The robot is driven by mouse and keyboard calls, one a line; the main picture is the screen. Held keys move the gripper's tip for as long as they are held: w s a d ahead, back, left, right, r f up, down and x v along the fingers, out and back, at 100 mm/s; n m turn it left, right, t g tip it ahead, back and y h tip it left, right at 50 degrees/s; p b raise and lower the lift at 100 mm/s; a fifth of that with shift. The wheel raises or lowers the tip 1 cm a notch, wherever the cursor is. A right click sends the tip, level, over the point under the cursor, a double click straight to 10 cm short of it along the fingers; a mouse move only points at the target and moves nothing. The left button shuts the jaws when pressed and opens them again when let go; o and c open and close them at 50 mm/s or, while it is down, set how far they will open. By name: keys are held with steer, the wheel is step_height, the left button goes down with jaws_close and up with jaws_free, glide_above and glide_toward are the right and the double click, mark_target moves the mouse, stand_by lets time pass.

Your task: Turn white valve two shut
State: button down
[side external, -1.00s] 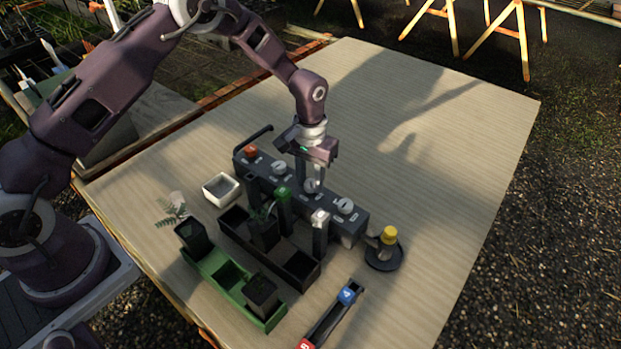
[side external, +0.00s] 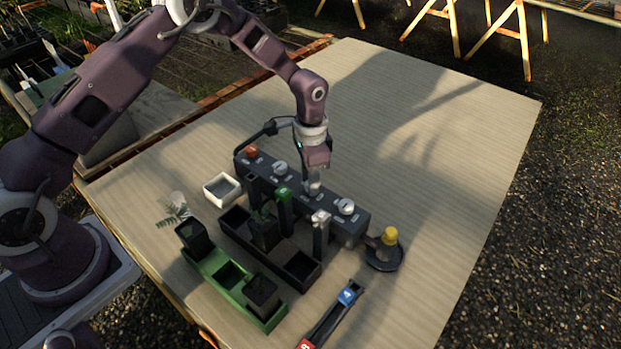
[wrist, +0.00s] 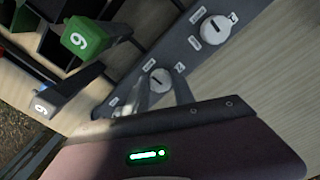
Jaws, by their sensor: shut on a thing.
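A dark valve block (side external: 262,177) lies across the middle of the table. It carries a row of round knobs: an orange one (side external: 252,151) at the left end and white ones along the rest. My gripper (side external: 314,186) points down at the block and is shut on the middle white knob (wrist: 160,80). Another white knob (wrist: 215,28) stands free, seen also in the side view (side external: 280,168). The far-right white knob (side external: 346,206) is free.
A green-topped post (side external: 284,193) and a white-topped post (side external: 320,216) stand close in front of the block. Black and green trays (side external: 215,272) with dark pots lie nearer. A yellow-capped fitting (side external: 389,236) is at the right end. The table behind is clear.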

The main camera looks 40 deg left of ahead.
steer(key=shift+m, duration=0.3)
steer(key=c, duration=1.1)
jaws_free()
steer(key=shift+o, duration=0.2)
step_height(320, 180, up, 7)
steer(key=shift+r, duration=0.1)
